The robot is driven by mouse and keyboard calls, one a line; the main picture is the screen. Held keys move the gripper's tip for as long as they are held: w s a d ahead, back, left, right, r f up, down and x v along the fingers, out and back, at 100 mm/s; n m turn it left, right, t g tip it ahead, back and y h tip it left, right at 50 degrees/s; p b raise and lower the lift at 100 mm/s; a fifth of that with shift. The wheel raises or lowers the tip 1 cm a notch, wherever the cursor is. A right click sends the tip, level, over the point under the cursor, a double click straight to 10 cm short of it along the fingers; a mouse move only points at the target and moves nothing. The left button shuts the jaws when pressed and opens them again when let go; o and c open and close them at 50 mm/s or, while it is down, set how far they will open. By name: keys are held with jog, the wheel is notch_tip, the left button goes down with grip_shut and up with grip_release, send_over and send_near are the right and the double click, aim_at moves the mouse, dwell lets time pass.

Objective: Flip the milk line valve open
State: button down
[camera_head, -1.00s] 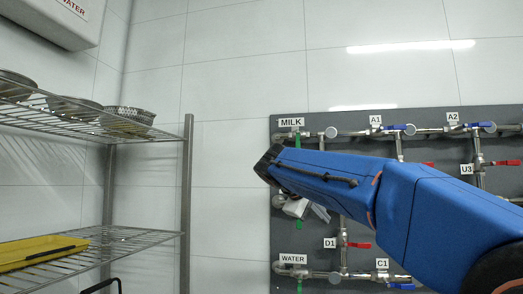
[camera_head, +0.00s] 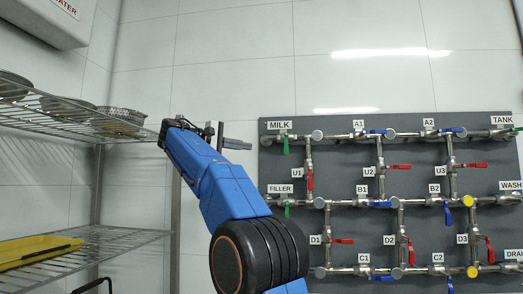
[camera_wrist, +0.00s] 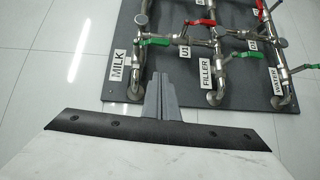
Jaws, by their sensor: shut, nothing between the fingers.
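The milk line valve has a green lever (camera_head: 286,146) that hangs down from the pipe just right of the MILK label (camera_head: 279,125). In the wrist view the green lever (camera_wrist: 155,42) lies beside the MILK label (camera_wrist: 118,67). My gripper (camera_head: 236,143) is left of the panel's edge in the head view, apart from the lever, its fingers pointing right. In the wrist view my gripper (camera_wrist: 160,92) has its grey fingers together and empty, below the MILK label and the lever in the picture.
The dark panel (camera_head: 345,175) carries several pipes and coloured levers, including the red U1 lever (camera_head: 310,180) and the green FILLER lever (camera_head: 287,212). A wire shelf (camera_head: 115,245) with a yellow tray (camera_head: 35,252) stands at left. Bare wall tiles lie above the panel.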

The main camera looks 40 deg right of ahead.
jog(key=shift+w+a+r, duration=0.1)
jog(key=shift+w+a, duration=0.05)
jog(key=shift+a, duration=0.1)
send_near(286, 149)
jog(key=w+d, duration=0.4)
jog(key=shift+s+d, duration=1)
jog(key=shift+s, duration=0.3)
jog(key=shift+s+f, duration=0.1)
jog(key=shift+f, duration=0.15)
